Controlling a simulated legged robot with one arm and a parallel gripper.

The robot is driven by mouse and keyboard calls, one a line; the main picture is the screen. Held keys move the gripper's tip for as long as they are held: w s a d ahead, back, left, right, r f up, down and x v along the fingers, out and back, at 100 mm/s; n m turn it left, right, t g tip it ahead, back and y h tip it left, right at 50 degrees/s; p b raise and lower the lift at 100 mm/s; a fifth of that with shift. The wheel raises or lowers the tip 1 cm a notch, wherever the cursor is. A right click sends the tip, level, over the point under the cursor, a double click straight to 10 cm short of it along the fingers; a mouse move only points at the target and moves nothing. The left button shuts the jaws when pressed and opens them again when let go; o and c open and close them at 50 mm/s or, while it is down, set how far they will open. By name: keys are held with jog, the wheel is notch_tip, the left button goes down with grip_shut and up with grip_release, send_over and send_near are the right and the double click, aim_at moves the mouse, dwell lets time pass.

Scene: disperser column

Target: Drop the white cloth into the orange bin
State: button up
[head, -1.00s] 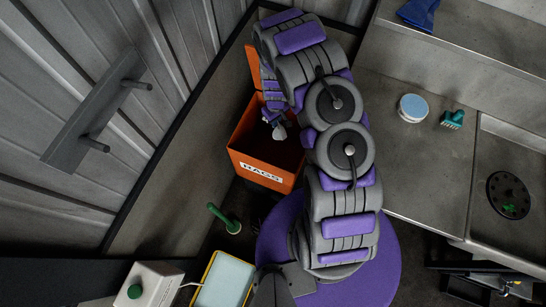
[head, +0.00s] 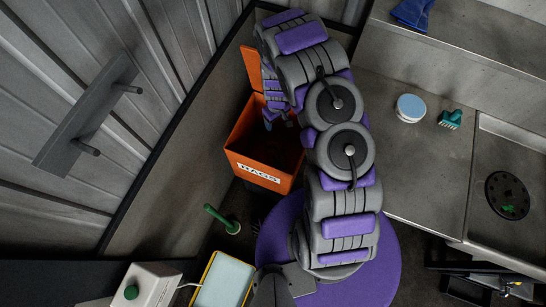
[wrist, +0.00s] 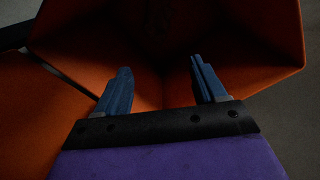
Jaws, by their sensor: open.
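The orange bin (head: 262,172), labelled RAGS, stands open at the left of my arm in the head view, with its lid raised at the back. Its walls (wrist: 285,30) fill much of the wrist view around a dark interior. My gripper (head: 277,122) is over the bin's mouth, pointing down into it. In the wrist view my gripper (wrist: 163,75) has its two blue fingers wide apart, with nothing between them. The white cloth is not visible in either current view; the bin's inside is too dark to make out.
A steel counter (head: 400,160) on the right holds a white tub (head: 410,108) and a green brush (head: 450,119). A sink with a dark drain (head: 508,196) is further right. A green-handled tool (head: 222,218) stands in front of the bin. A ribbed wall is at left.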

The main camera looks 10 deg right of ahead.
jog(key=shift+o, duration=1.4)
jog(key=shift+d, duration=0.15)
jog(key=shift+o, duration=1.1)
jog(key=shift+a+r, duration=0.1)
jog(key=shift+a, duration=0.5)
jog(key=shift+d+r+p, duration=0.1)
jog(key=shift+r+p, duration=0.8)
jog(key=shift+r, duration=1.75)
jog(key=shift+d, duration=0.15)
notch_tip(320, 180, up, 17)
jog(key=p, duration=0.1)
jog(key=shift+w+r, duration=0.15)
